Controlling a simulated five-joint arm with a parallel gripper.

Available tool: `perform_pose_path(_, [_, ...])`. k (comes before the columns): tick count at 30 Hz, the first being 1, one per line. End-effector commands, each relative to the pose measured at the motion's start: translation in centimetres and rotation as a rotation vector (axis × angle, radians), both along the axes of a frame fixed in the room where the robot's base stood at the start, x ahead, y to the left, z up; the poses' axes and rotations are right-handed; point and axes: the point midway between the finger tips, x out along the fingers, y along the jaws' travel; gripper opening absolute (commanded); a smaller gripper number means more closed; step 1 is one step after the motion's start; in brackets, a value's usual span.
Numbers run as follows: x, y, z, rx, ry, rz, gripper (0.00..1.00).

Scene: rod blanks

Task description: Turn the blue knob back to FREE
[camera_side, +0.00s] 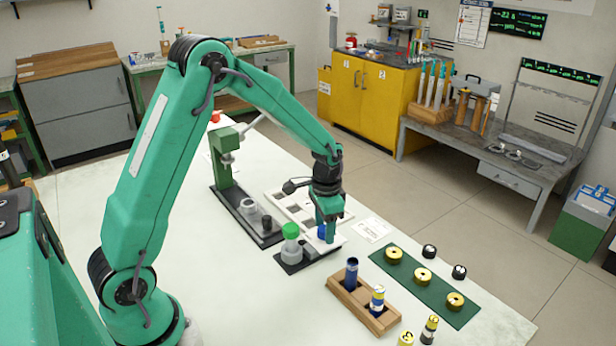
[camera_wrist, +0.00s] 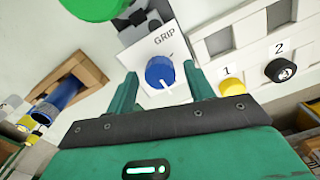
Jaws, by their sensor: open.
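The blue knob (camera_wrist: 159,71) sits on a white plate (camera_wrist: 135,55) marked GRIP. A white line shows on the knob's near edge, toward my gripper's body; no FREE mark is readable. My gripper (camera_wrist: 160,75) is open, one green finger to each side of the knob in the wrist view. I cannot tell whether either finger touches it. In the side view my gripper (camera_side: 328,228) points down over the plate and partly hides the blue knob (camera_side: 321,231).
A green-capped grey post (camera_side: 291,243) stands close left of the knob. A white slotted tray (camera_side: 290,207) lies behind. A wooden block (camera_side: 350,293) with blue cylinders and a green mat (camera_side: 405,268) with brass rings are at front right.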

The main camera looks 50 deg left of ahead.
Motion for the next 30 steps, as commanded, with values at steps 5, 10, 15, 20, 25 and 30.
perform_pose_path(5, [0.1,0.0,1.0,0.0,-0.003,0.0,0.53])
perform_pose_path(10, [0.1,0.0,2.8,0.0,-0.005,0.0,0.53])
perform_pose_path(15, [0.1,0.0,5.1,0.001,-0.004,0.0,0.53])
perform_pose_path(20, [0.1,0.0,6.8,0.0,-0.003,0.0,0.53])
perform_pose_path(25, [0.0,0.0,7.7,0.0,-0.001,0.0,0.53])
perform_pose_path(30, [0.0,0.0,7.8,0.0,0.0,0.0,0.53])
